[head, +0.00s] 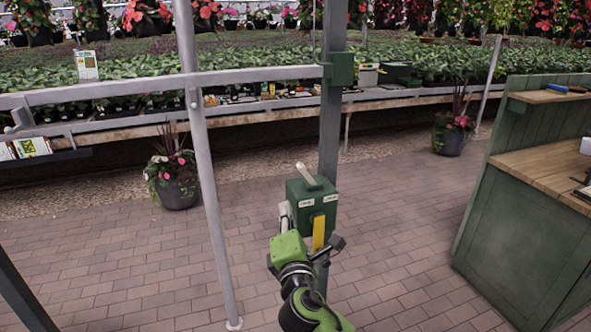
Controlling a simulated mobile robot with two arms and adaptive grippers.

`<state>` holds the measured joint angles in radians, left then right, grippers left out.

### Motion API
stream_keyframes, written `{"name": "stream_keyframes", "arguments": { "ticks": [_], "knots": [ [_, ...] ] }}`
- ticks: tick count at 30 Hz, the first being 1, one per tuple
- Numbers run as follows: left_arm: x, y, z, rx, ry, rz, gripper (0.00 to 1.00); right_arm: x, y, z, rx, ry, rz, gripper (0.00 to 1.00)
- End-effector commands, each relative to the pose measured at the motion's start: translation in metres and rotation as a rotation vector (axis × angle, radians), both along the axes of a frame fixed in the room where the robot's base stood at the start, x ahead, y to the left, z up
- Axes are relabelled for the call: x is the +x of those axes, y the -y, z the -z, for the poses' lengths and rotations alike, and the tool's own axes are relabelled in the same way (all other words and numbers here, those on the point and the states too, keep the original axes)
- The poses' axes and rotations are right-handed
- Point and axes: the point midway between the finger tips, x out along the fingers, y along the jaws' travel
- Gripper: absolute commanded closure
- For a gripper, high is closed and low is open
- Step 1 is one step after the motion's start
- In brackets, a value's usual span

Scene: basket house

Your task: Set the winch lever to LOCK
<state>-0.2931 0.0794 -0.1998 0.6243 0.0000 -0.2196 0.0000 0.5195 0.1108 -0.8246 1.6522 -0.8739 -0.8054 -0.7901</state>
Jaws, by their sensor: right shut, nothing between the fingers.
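The winch is a dark green box (318,203) fixed to a grey-green upright post. A cream lever (306,174) stands up from its top and leans to the left. Two small white labels (330,198) are on its front; their words are too small to read. A yellow strap (319,232) hangs below the box. My right gripper (285,212) is shut and empty, close beside the left side of the box and below the lever. I cannot tell whether it touches the box. My left gripper is not in view.
A grey pole (205,170) and a horizontal rail (110,88) stand to the left. A green wooden counter (525,235) is at the right. Flower pots (178,190) stand before the long plant bench (230,112). The brick floor (400,225) between post and counter is clear.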

Motion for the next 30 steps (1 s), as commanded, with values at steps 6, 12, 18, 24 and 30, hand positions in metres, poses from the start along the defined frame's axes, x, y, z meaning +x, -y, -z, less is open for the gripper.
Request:
{"name": "stream_keyframes", "arguments": {
  "ticks": [6, 12, 18, 24, 30],
  "knots": [
    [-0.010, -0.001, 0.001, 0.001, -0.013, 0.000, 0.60, 0.000, 0.000, -0.002, -0.003, 0.003, 0.000, 1.00],
    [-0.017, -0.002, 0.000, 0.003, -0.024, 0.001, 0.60, 0.003, 0.000, -0.002, -0.002, 0.002, 0.000, 1.00],
    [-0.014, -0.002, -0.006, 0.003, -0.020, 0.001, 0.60, 0.024, -0.003, -0.006, -0.003, 0.003, 0.002, 1.00],
    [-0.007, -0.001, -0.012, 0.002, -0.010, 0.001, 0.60, 0.057, -0.007, -0.008, -0.003, 0.003, 0.002, 1.00],
    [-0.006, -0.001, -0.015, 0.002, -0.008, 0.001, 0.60, 0.087, -0.010, -0.009, -0.003, 0.003, 0.001, 1.00]
  ]
}}
